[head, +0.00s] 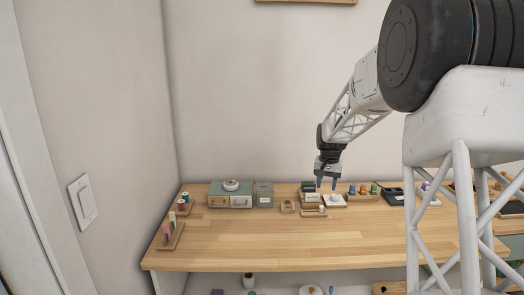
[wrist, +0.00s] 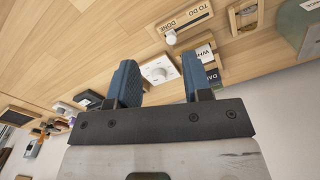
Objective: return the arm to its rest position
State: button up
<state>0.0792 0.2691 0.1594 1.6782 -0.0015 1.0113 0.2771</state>
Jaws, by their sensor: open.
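My gripper (head: 326,184) hangs from my raised arm over the back middle of the wooden table (head: 260,240). Its two blue fingers are apart with nothing visible between them, as the wrist view (wrist: 160,72) also shows. Dark and white labelled blocks (wrist: 207,62) are partly hidden behind one finger.
Several colored pegs (head: 363,190) and a dark device (head: 396,196) are to the right. The table's front is clear. A wall rises behind it.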

jog(key=s+a+r+n, duration=0.1)
jog(key=s+r, duration=0.2)
jog(key=s, duration=0.6)
jog(key=s+a+r+t, duration=0.15)
jog(key=s+r, duration=0.25)
jog(key=s, duration=0.6)
jog(key=s+a+r+n, duration=0.1)
jog(key=s+a+r, duration=0.15)
jog(key=s, duration=0.65)
jog(key=s+f+n, duration=0.1)
jog(key=s+f, duration=0.1)
jog(key=s, duration=1.1)
jog(key=s+a+f, duration=0.1)
jog(key=s+f, duration=0.1)
jog(key=s, duration=1.1)
jog(key=shift+s+a+n+t, duration=0.15)
jog(key=shift+n+t, duration=0.25)
jog(key=shift+t, duration=0.05)
